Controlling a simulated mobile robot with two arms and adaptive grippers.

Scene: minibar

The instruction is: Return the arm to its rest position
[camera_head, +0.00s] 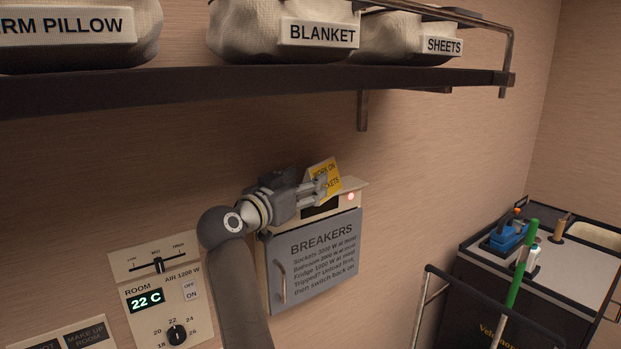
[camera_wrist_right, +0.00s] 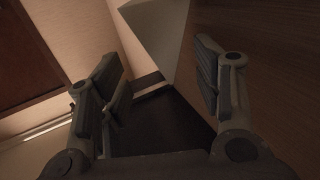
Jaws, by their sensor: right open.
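My right arm (camera_head: 237,290) reaches up from the bottom of the head view. Its gripper (camera_head: 326,186) is at the top of the breaker box, in front of or beside a yellow sign (camera_head: 327,172) with black text. The sign is partly hidden by the fingers. In the right wrist view the two fingers (camera_wrist_right: 160,92) stand apart with nothing between them. The breaker box (camera_head: 315,262) has a grey door labelled BREAKERS, which looks shut. My left gripper is not in view.
A dark shelf (camera_head: 250,88) with labelled fabric bags runs above the arm. A room thermostat (camera_head: 165,300) is on the wall left of the arm. A cart (camera_head: 540,275) with bottles and a green handle stands at the right. Open space lies between box and cart.

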